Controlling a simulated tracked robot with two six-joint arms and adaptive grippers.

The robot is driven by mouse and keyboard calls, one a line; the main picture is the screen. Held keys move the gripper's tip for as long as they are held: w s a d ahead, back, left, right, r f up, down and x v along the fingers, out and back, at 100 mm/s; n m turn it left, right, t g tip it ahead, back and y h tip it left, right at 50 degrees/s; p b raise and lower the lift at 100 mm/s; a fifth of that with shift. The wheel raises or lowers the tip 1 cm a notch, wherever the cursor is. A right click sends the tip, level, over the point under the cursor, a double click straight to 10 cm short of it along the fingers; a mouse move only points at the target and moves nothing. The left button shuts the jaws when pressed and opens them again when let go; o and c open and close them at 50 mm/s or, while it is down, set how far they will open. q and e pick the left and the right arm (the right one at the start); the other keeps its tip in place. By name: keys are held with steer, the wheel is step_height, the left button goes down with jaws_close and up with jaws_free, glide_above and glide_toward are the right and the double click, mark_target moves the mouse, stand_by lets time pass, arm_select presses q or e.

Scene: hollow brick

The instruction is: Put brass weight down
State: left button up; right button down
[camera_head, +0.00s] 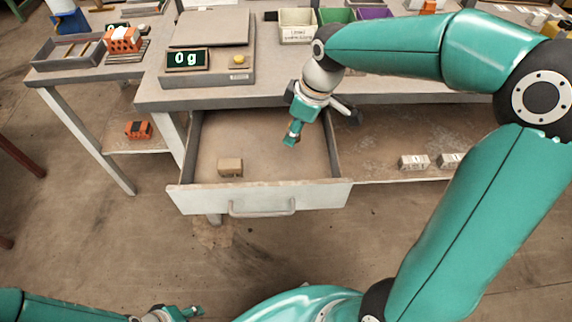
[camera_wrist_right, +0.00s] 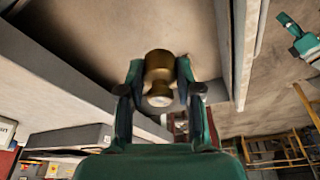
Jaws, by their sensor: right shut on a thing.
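The brass weight (camera_wrist_right: 159,72) shows in the right wrist view, between the two fingers of my right gripper (camera_wrist_right: 158,95), which is shut on it. In the head view my right gripper (camera_head: 292,134) points down over the inside of the open drawer (camera_head: 262,196), right of its middle; the weight is hidden there. I cannot tell how high it is above the drawer floor. My left gripper (camera_head: 186,313) is at the bottom edge of the head view, partly cut off, away from the drawer, and its jaws are unclear.
A small brown box (camera_head: 230,167) lies in the drawer's front left. A scale (camera_head: 208,60) reading 0 g stands on the table behind. Bins (camera_head: 298,32) stand at the back. White blocks (camera_head: 413,162) lie on the lower shelf at right. The drawer floor between box and right wall looks clear.

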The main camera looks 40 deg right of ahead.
mark_target(290, 170)
step_height(290, 170, down, 13)
steer(key=shift+f+b, duration=0.1)
steer(key=shift+b, duration=0.7)
steer(key=c, duration=0.8)
jaws_free()
steer(key=shift+d+r, duration=0.1)
steer(key=shift+r, duration=0.5)
steer(key=p+v, duration=0.1)
steer(key=v, duration=1)
steer(key=shift+s+p, duration=0.2)
steer(key=shift+p, duration=0.15)
